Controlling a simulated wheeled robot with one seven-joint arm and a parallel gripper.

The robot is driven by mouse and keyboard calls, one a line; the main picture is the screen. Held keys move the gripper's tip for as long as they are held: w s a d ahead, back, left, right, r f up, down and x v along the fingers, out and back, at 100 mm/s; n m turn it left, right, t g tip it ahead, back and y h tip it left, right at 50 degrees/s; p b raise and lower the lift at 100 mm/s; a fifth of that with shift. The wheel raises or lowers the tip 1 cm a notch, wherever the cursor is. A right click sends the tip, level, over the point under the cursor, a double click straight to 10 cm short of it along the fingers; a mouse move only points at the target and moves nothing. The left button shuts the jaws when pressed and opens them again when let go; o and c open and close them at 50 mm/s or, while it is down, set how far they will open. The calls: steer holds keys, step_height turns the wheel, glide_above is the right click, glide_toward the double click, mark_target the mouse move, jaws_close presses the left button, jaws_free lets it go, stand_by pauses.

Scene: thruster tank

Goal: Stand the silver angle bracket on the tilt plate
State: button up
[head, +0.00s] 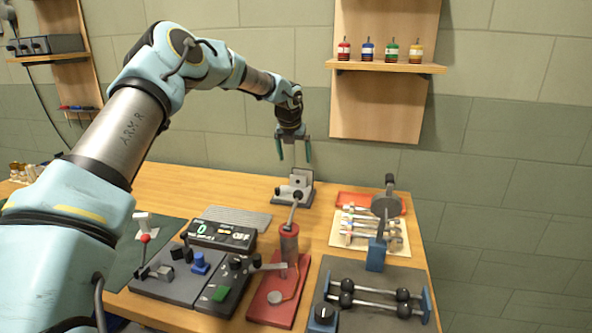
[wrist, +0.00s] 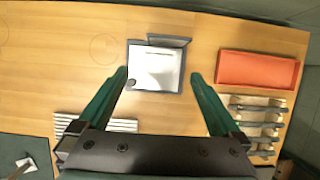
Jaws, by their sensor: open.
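The tilt plate (head: 293,199) is a small dark-based fixture near the back edge of the bench. It also shows in the wrist view (wrist: 157,70) as a bright flat face with a dark rim. A grey upright flange (wrist: 168,40) rises at its far edge. I cannot tell whether this flange belongs to the fixture or to the silver angle bracket. A pale, angled piece (head: 142,220) on the dark green mat at left could also be the bracket. My gripper (head: 294,158) is open and empty above the fixture, fingers pointing down, apart from it.
A red tray (wrist: 255,70) and a rack of metal rods (head: 368,232) stand to the right. A red pedestal with a lever (head: 289,245) and control boxes (head: 222,234) are nearer. Bare wood (wrist: 60,60) lies left of the fixture.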

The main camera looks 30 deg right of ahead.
steer(key=s+a+r+n+y, duration=0.1)
steer(key=s+a+n, duration=0.2)
steer(key=a+n, duration=0.55)
steer(key=s+a+r+n+g+y, duration=0.1)
steer(key=s+a+n, duration=0.35)
steer(key=a, duration=0.75)
steer(key=s+a+r+n+y, duration=0.1)
steer(key=a+n, duration=0.8)
steer(key=a, duration=0.1)
steer(key=s+a+f+n, duration=0.1)
steer(key=s+a+n, duration=1.6)
steer(key=a+n, duration=0.2)
steer(key=n, duration=0.2)
steer(key=shift+a+f+n+g, duration=0.2)
steer(key=shift+a+n+g, duration=0.1)
steer(key=shift+g, duration=0.1)
